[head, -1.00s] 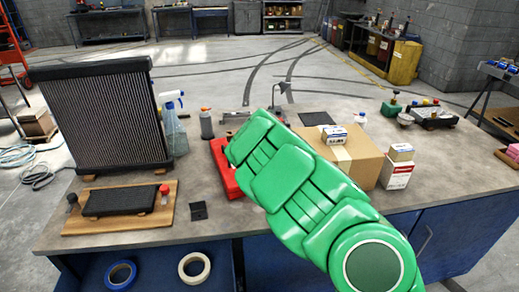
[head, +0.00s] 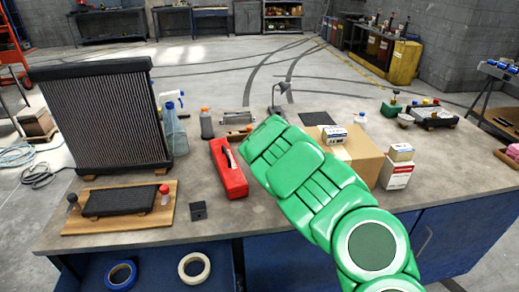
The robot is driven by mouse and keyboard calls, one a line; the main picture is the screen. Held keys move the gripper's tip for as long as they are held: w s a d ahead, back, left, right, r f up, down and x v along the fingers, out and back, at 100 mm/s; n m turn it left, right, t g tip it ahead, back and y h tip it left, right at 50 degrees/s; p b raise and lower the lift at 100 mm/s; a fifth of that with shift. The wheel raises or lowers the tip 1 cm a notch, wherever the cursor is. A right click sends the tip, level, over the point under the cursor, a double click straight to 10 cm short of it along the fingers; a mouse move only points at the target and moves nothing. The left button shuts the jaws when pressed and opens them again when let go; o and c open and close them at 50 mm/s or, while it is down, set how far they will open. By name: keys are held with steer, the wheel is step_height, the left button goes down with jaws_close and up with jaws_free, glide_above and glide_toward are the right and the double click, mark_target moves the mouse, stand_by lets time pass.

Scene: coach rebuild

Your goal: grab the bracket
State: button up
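No part is clearly marked as the bracket. A grey metal piece (head: 236,117) lies on the workbench (head: 275,215) behind the red toolbox; it may be the bracket, but it is too small to tell. A small black square piece (head: 198,210) lies near the bench's front edge, left of the toolbox; its exact shape is unclear. My green arm reaches in from the lower right over the bench, its far end right of the toolbox and near the grey piece in the picture. My gripper's fingers do not show.
The red toolbox (head: 229,170) stands mid-bench. A cardboard box (head: 362,158) and a white box (head: 397,175) stand right of my arm. A large radiator (head: 110,120), a spray bottle (head: 175,130) and a wooden board (head: 95,223) are at left. Bare bench lies in front of the toolbox.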

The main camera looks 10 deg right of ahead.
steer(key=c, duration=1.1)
